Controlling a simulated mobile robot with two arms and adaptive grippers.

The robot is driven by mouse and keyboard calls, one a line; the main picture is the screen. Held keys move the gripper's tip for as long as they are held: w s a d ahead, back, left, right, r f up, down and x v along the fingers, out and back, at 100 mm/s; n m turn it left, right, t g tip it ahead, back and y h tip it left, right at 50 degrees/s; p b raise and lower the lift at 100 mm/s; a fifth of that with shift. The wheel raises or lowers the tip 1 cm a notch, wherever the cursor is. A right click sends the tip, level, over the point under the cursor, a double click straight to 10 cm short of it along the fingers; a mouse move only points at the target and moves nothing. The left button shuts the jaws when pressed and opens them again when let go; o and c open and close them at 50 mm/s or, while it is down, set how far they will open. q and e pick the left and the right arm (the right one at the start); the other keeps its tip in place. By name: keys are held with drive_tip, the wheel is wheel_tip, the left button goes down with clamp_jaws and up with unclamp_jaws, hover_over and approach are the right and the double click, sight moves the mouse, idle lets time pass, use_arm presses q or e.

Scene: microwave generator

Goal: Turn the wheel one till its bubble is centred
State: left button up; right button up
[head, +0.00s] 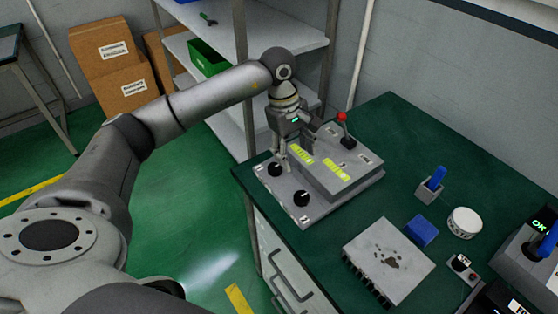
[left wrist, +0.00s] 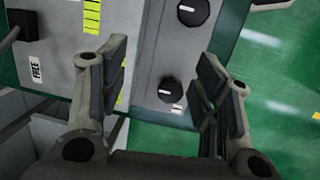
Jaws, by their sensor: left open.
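A grey device (head: 345,192) on the green table carries two black wheels, a left one (head: 275,168) and a front one (head: 302,199). Two yellow-green level vials (head: 300,154) (head: 337,171) lie on its raised part; I cannot make out the bubbles. My left gripper (head: 284,161) is open and points down just above the left wheel. In the left wrist view, one wheel (left wrist: 170,91) shows in the gap between my open fingers (left wrist: 162,65), and the other wheel (left wrist: 193,10) is at the top. I cannot read which is wheel one. My right gripper is not in view.
A red-topped lever (head: 342,124) stands at the device's back. A finned grey box (head: 389,258), blue block (head: 421,231), blue-handled holder (head: 432,185) and white round tin (head: 464,222) are to the right. A metal shelf (head: 240,60) stands behind the table's left edge.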

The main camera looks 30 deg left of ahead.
sight(275, 167)
use_arm(q)
drive_tip(key=a+r+y, duration=0.2)
drive_tip(key=a, duration=0.4)
wheel_tip(275, 167, down, 10)
drive_tip(key=shift+r+p, duration=0.2)
drive_tip(key=shift+p, duration=1)
drive_tip(key=shift+w+f, duration=0.1)
drive_tip(key=shift+f, duration=0.65)
drive_tip(key=shift+c, duration=0.5)
drive_tip(key=c, duration=0.9)
